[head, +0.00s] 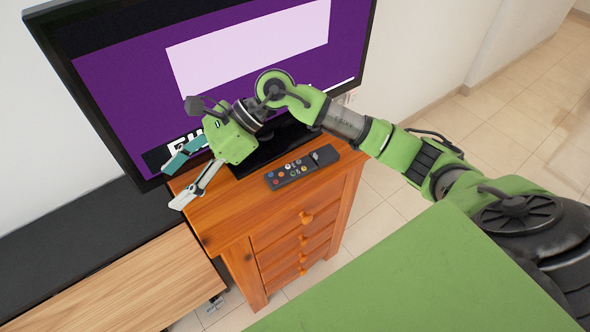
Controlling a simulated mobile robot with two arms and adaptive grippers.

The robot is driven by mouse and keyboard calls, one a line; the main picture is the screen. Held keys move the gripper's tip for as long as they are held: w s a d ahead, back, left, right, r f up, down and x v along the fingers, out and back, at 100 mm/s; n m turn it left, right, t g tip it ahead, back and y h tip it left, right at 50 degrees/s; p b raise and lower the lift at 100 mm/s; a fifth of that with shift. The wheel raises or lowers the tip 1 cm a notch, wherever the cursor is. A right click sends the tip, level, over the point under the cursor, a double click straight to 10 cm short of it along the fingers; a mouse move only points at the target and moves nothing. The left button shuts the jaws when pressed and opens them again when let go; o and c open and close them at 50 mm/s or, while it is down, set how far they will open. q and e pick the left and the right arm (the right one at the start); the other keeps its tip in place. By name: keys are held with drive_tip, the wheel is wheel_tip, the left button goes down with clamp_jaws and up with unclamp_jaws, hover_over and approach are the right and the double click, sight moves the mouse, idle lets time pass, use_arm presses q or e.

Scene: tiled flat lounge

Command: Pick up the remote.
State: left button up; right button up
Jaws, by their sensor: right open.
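A black remote (288,174) with coloured buttons lies flat on the top of a wooden drawer cabinet (232,207), near its front edge. A small grey-black item (324,155) sits at the remote's right end; I cannot tell whether it is part of it. My right gripper (178,182) reaches in from the right, over the cabinet's left end in front of the television. Its two fingers are apart and empty, pointing left and down, to the left of the remote and not touching it. My left gripper does not show.
A large television (240,50) with a purple screen stands at the back of the cabinet, close behind my right gripper. A long low bench (100,265) in black and wood lies at the left. Tiled floor (500,125) is open at the right.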

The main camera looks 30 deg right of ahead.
drive_tip(key=w+d+f+n+h, duration=0.1)
drive_tip(key=d+f+h, duration=0.15)
drive_tip(key=d, duration=0.35)
drive_tip(key=w+d+f+h, duration=0.2)
drive_tip(key=d+h, duration=0.1)
drive_tip(key=d, duration=0.3)
drive_tip(key=g+h, duration=0.1)
drive_tip(key=h, duration=0.5)
approach(295, 168)
wheel_tip(295, 168, down, 3)
drive_tip(key=shift+f+p, duration=0.15)
drive_tip(key=shift+p, duration=0.85)
wheel_tip(295, 168, down, 5)
drive_tip(key=shift+r+p, duration=0.1)
drive_tip(key=shift+p, duration=1.15)
drive_tip(key=shift+f, duration=0.3)
drive_tip(key=c, duration=1.3)
